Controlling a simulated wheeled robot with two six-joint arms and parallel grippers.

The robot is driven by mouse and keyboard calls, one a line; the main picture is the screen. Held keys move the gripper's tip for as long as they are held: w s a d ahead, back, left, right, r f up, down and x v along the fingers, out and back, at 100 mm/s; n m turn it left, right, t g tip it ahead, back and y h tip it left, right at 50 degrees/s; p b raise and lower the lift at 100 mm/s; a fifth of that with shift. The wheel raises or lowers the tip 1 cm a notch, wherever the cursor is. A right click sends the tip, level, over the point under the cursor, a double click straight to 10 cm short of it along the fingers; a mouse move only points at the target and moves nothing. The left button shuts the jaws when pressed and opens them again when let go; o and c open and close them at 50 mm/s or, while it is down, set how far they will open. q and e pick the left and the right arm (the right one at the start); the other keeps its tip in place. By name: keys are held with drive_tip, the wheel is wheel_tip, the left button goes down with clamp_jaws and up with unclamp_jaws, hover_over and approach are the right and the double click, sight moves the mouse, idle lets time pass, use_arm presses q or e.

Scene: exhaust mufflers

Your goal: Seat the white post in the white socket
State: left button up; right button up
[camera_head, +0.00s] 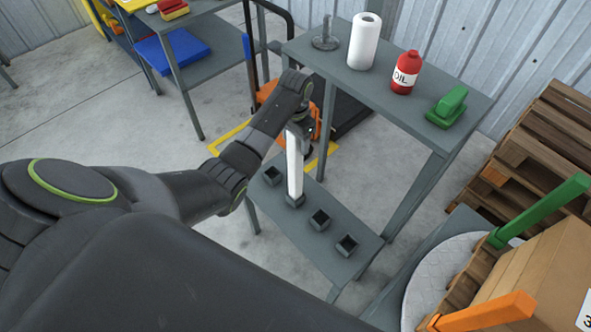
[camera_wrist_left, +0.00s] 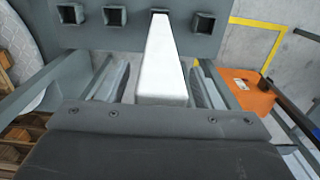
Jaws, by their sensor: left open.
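The white post (camera_head: 295,168) stands upright on the lower grey shelf, with its lower end at the second dark socket (camera_head: 295,201) from the far left. It also shows in the left wrist view (camera_wrist_left: 162,65), narrowing toward that socket (camera_wrist_left: 159,12). I cannot tell how deep its lower end sits. My left gripper (camera_head: 297,128) is at the post's upper end. Its jaws (camera_wrist_left: 161,84) are open, one finger on each side of the post, with gaps visible. All the sockets look dark grey; no white marking shows. My right gripper is out of view.
Other sockets (camera_head: 320,219) line the same shelf. The upper shelf (camera_head: 335,75) carries a paper roll (camera_head: 364,42), a red oil bottle (camera_head: 405,72) and a green object (camera_head: 447,106). Pallets (camera_head: 545,140) and a cardboard box (camera_head: 545,270) stand at right.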

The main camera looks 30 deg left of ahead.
use_arm(q)
drive_tip(key=shift+c, duration=0.3)
clamp_jaws()
